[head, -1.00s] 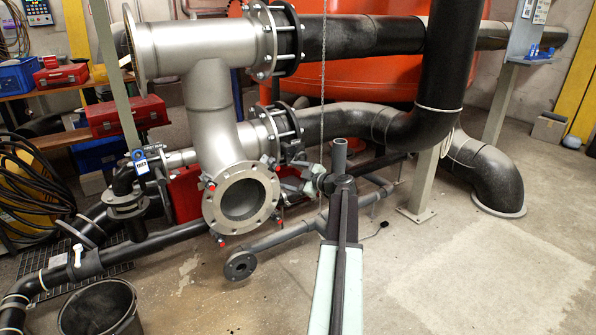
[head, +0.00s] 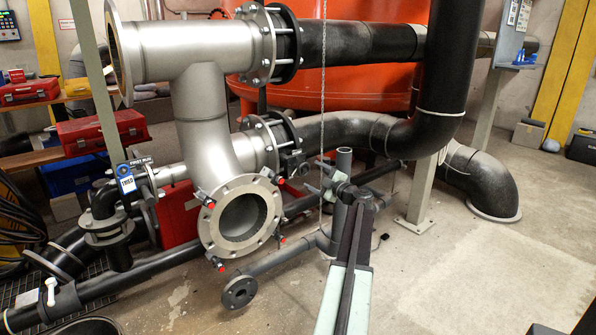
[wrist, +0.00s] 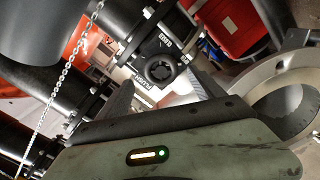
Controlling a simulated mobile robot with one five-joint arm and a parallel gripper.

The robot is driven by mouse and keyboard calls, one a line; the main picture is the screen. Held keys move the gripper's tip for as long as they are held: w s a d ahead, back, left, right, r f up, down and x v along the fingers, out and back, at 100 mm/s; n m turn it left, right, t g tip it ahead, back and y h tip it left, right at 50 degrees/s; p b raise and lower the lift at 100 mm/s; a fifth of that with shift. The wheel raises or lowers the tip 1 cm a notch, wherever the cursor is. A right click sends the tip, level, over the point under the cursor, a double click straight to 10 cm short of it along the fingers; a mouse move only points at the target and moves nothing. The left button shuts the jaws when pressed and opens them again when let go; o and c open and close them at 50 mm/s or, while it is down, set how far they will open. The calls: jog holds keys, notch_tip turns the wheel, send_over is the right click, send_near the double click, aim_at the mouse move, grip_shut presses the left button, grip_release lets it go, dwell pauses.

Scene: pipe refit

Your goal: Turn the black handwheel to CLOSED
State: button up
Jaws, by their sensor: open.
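The black handwheel (wrist: 160,70) shows in the wrist view as a small dark round knob with a recessed centre. Pale lettering is above it on the black body, too small to read surely. My gripper (wrist: 160,82) is open, with one dark finger on either side below the handwheel. I see nothing held, and I cannot tell whether the fingers touch the wheel. In the head view my gripper (head: 320,178) is near the black fittings right of the open flange, where the handwheel is not clear.
The open grey flange (head: 240,217) is left of my gripper, with clamps around its rim. A hanging chain (head: 323,90) passes close by. A grey upright pipe (head: 343,160) stands behind the arm. The floor (head: 470,265) at right is clear.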

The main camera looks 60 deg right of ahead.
aim_at(305, 171)
jog(key=x, duration=0.7)
jog(key=shift+w, duration=0.25)
jog(key=shift+a, duration=0.1)
jog(key=c, duration=1)
jog(key=shift+w+a, duration=0.25)
jog(key=c, duration=0.3)
jog(key=shift+s+d, duration=0.2)
jog(key=shift+s, duration=0.05)
jog(key=shift+c, duration=0.2)
